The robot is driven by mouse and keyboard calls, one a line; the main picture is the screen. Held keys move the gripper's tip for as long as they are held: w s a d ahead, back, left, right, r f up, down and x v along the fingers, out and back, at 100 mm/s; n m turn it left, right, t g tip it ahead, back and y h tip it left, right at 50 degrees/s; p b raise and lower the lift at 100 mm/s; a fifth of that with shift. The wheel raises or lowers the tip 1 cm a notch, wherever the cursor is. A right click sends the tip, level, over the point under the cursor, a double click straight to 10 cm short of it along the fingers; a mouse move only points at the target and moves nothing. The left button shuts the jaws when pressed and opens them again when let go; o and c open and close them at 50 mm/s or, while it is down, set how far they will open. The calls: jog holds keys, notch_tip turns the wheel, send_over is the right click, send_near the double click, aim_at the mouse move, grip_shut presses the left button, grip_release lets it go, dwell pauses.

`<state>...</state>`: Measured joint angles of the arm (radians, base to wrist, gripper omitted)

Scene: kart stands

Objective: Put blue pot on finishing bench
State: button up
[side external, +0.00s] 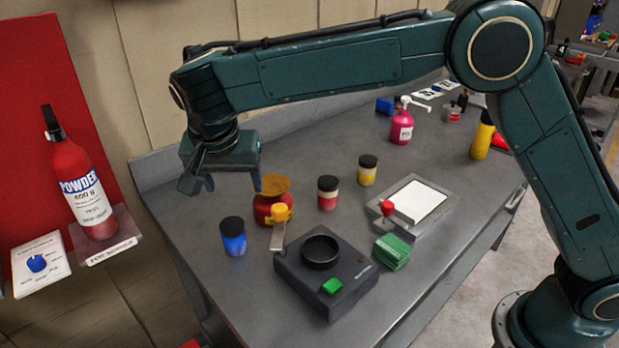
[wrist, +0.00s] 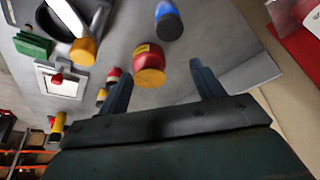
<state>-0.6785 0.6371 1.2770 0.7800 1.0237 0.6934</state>
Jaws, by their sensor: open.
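The blue pot (side external: 233,240) has a black lid and stands upright on the grey metal bench (side external: 330,150), near its left edge. It also shows at the top of the wrist view (wrist: 168,26). I cannot tell whether this grey bench is the finishing bench. My gripper (side external: 222,184) is open and empty, above the left end of the bench and higher than the blue pot. In the wrist view its fingers (wrist: 158,68) are spread, with a red pot between them in the picture and the blue pot beyond.
The red pot with an orange lid (side external: 267,206) stands close right of the blue pot. A black device with a ring (side external: 330,285) is in front. Red (side external: 328,197) and yellow (side external: 367,172) jars stand behind.

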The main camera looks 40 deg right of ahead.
jog(key=s+d+r+n+y, duration=0.1)
jog(key=s+d+r, duration=0.3)
jog(key=d, duration=0.2)
jog(key=s+d+r+n+t, duration=0.1)
jog(key=s+d+r+n, duration=0.2)
jog(key=d, duration=0.4)
jog(key=s+d+r+y, duration=0.1)
jog(key=s+d+r, duration=0.3)
jog(key=s+d, duration=0.15)
jog(key=s+d+f+n, duration=0.2)
jog(key=s+d, duration=0.1)
jog(key=s, duration=0.6)
jog(key=s+d+f+n+t+y, duration=0.1)
jog(key=s+d+f+n, duration=0.1)
jog(key=s, duration=0.8)
jog(key=shift+d+f, duration=0.25)
jog(key=shift+d, duration=0.5)
